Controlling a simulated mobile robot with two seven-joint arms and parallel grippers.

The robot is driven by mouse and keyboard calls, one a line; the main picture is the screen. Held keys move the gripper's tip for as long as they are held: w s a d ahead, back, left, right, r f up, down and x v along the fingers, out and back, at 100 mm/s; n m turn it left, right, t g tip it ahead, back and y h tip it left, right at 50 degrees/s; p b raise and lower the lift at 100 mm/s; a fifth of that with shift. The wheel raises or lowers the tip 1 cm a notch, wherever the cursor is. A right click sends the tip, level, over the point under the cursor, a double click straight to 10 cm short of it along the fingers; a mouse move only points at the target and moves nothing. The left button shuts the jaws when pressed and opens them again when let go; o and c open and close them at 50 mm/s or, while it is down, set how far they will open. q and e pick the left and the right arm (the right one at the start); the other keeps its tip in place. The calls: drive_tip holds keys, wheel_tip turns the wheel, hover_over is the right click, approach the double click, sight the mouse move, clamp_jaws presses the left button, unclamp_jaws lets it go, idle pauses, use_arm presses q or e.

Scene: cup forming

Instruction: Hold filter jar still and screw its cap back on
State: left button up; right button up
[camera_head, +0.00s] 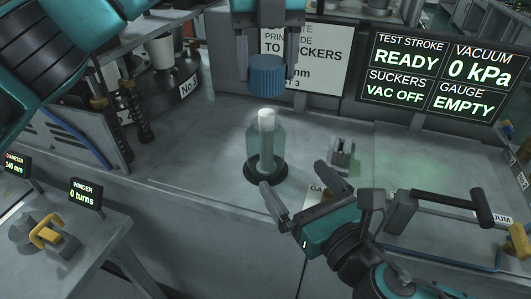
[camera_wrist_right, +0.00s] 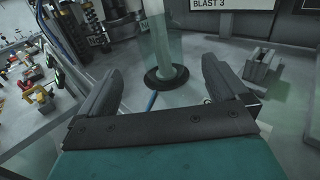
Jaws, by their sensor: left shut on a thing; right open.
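The filter jar (camera_head: 252,140) is a clear, greenish cylinder with a white filter (camera_head: 266,150) inside. It stands upright on a round black base (camera_head: 250,173), and its top is open. The blue ribbed cap (camera_head: 267,82) is above the jar, apart from it. My left gripper (camera_head: 268,68) is shut on the cap from above. My right gripper (camera_head: 295,178) is open, low at the near right of the jar, not touching it. In the right wrist view, the jar (camera_wrist_right: 166,40) and black base (camera_wrist_right: 168,78) show beyond and between the open fingers.
A small grey metal block (camera_head: 342,155) stands right of the jar. A lever with a black handle (camera_head: 465,205) is at the right. A display (camera_head: 437,75) reads READY and 0 kPa. Coil springs (camera_head: 140,115) stand at the left. The bench left of the jar is clear.

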sight(274, 154)
drive_tip(key=x, duration=1.1)
drive_tip(key=shift+w+a, duration=0.15)
drive_tip(key=shift+w, duration=0.05)
drive_tip(key=c, duration=1.4)
use_arm(q)
drive_tip(key=shift+w+f, duration=0.15)
drive_tip(key=shift+f, duration=2.3)
use_arm(e)
drive_tip(key=shift+o, duration=0.2)
